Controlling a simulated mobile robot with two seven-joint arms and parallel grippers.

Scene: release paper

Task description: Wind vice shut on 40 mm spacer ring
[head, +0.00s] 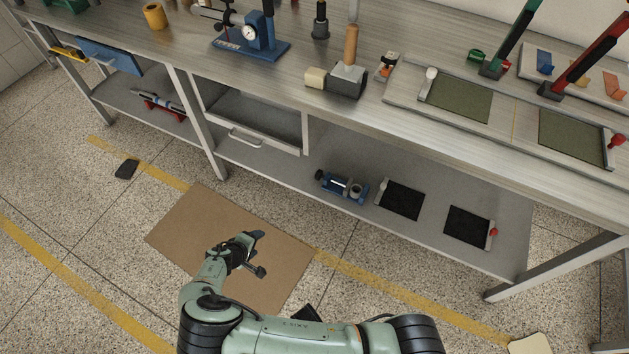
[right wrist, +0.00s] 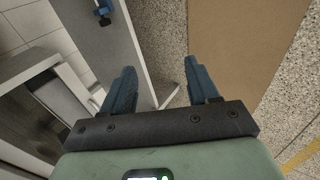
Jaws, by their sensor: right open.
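A small blue vice-like device (head: 342,186) lies on the lower shelf under the bench. My left gripper is not in view.
The brown mat (head: 190,226) lies on the floor before the shelf (head: 300,180). Two black pads (head: 402,200) lie right of the blue device. An open drawer (head: 255,118) hangs above the shelf. A mallet (head: 348,80) and several tools stand on the bench top (head: 190,50).

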